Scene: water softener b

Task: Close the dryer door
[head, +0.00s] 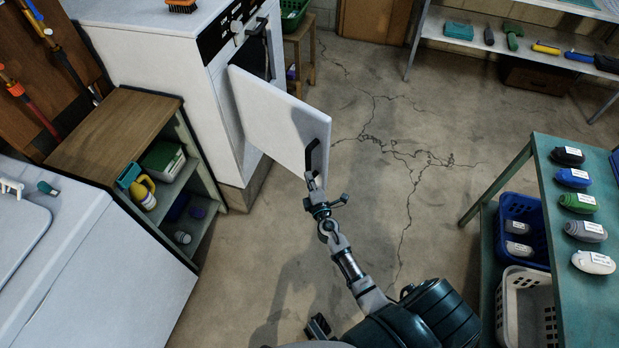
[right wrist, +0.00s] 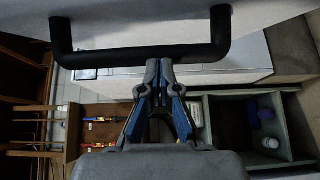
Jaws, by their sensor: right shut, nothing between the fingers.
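The white dryer (head: 165,62) stands at upper left with its door (head: 275,115) swung open into the room. The door also shows as a pale panel at the top of the right wrist view (right wrist: 140,10). A black bar handle (head: 310,155) is on the door near its free edge; it spans the upper part of the right wrist view (right wrist: 105,56). My right gripper (head: 312,182) is at the lower end of the handle. In the right wrist view its fingers (right wrist: 159,66) are together, empty, at the handle bar; contact is unclear.
A wooden-topped cabinet (head: 112,132) and a white appliance (head: 100,270) stand at left. A teal table (head: 558,205) with several labelled bottles is at right, with baskets below. A tool shelf (head: 465,38) is at the back. The cracked floor (head: 400,130) between is clear.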

